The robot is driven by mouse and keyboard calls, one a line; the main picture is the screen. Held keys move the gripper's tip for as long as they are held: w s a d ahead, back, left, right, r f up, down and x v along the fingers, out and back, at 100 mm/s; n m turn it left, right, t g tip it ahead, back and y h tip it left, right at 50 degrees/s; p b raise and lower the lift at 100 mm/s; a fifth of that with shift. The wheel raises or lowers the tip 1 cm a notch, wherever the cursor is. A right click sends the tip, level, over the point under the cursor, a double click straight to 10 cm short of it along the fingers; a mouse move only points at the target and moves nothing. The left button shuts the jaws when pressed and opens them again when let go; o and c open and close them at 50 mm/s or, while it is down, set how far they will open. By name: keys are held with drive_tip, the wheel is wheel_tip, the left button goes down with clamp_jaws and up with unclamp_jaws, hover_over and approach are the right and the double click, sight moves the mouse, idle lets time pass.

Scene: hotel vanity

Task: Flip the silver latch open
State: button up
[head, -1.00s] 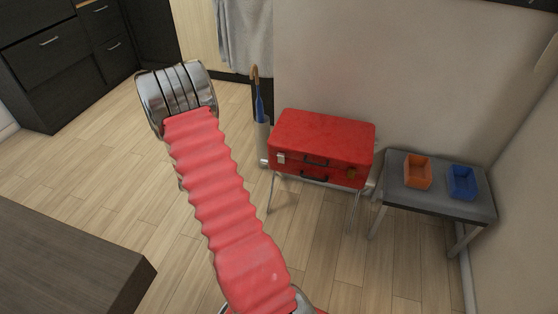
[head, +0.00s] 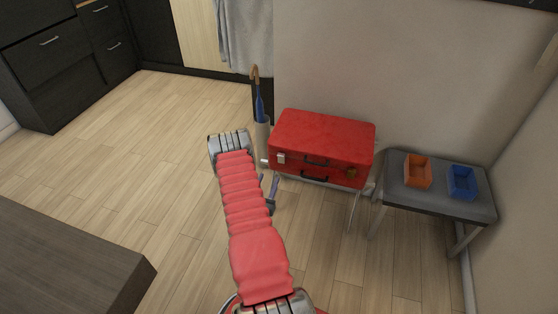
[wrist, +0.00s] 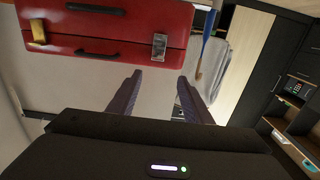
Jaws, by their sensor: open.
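The silver latch (head: 281,158) is on the left front of the red suitcase (head: 322,136), which lies on a stand. In the wrist view the silver latch (wrist: 159,46) is at the suitcase's right end, just beyond the fingertips and roughly in line with the gap between them. A brass latch (head: 351,172) is at the other end, also in the wrist view (wrist: 38,32). My gripper (head: 269,180) is open and empty, in front of the suitcase's left side and below the silver latch in the head view. Its two dark fingers (wrist: 160,78) are apart and not visibly touching anything.
A holder (head: 262,142) with a blue umbrella (head: 259,105) stands left of the suitcase. A grey bench (head: 436,201) on the right bears an orange tray (head: 417,172) and a blue tray (head: 462,182). A dark table (head: 70,265) is at lower left. The floor between is clear.

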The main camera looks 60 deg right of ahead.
sight(280, 157)
drive_tip(key=shift+s+f, duration=0.1)
drive_tip(key=shift+s, duration=0.15)
drive_tip(key=d, duration=0.4)
drive_tip(key=w+d, duration=0.1)
drive_tip(key=d, duration=0.4)
drive_tip(key=w+d, duration=0.1)
drive_tip(key=d, duration=0.3)
drive_tip(key=shift+w+d, duration=0.1)
drive_tip(key=shift+d, duration=0.25)
drive_tip(key=c, duration=1.1)
